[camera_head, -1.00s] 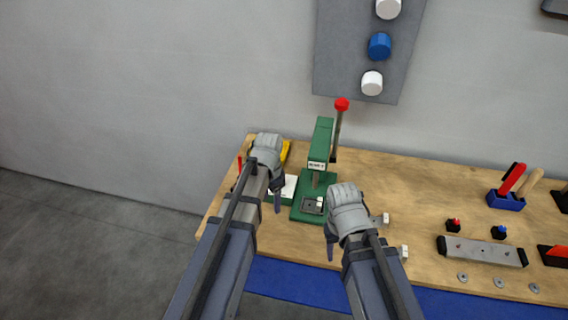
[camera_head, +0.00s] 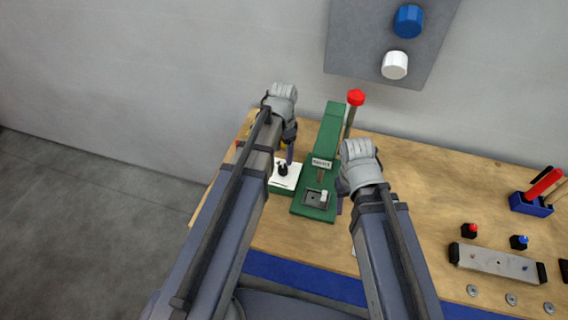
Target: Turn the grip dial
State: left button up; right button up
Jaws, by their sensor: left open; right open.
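A small black knob (camera_head: 283,170) stands on a white-topped green box (camera_head: 285,188) beside the green press (camera_head: 328,140); it looks like the grip dial, though I read no label on it. My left gripper (camera_head: 289,152) is open, just above and behind the knob, with a finger pointing down near it; I see no contact. My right gripper (camera_head: 341,198) is open and empty, just right of the press base, and its fingers are partly hidden by its own wrist.
The press lever has a red ball (camera_head: 355,97) standing up behind the press. A wall panel (camera_head: 362,40) carries a blue knob (camera_head: 408,21) and a white knob (camera_head: 395,65). A metal bar (camera_head: 496,261) and a tool holder (camera_head: 531,204) are at right. The wooden bench (camera_head: 430,180) is clear mid-right.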

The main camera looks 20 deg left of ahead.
aim_at(283, 168)
pick_arm(q)
jog(key=shift+f+b, duration=3.7)
jog(key=shift+f, duration=0.2)
pick_arm(e)
jog(key=shift+f, duration=3.85)
pick_arm(q)
jog(key=shift+r, duration=0.1)
grip_shut()
